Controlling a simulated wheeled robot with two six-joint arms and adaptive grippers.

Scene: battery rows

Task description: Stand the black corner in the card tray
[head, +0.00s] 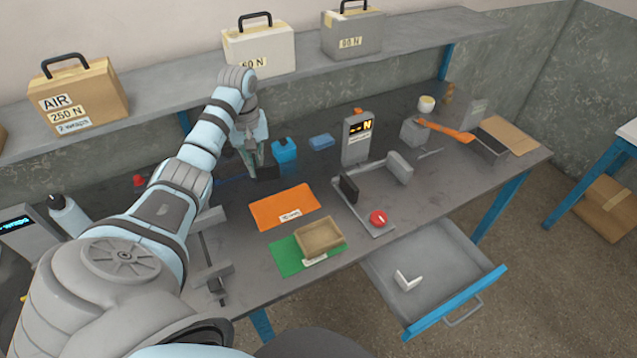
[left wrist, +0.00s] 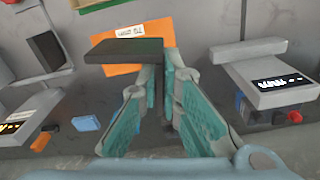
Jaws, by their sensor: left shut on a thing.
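My left gripper (head: 257,164) is shut on the black corner (head: 268,173) above the back middle of the bench. In the left wrist view the black corner (left wrist: 125,51) shows as a dark flat bar across the tips of the left gripper (left wrist: 161,78), reaching out to the left. Its other leg is mostly hidden between the fingers. The tan card tray (head: 320,249) sits on a green mat (head: 285,260) near the bench's front edge, ahead and to the right of the gripper. It looks empty. My right gripper is not in view.
An orange mat (head: 284,208) lies between the gripper and the tray. A press-like fixture with a red button (head: 378,217) stands right of the tray. Blue boxes (head: 285,150) stand near the gripper. An open drawer (head: 449,272) holds a white corner (head: 407,281).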

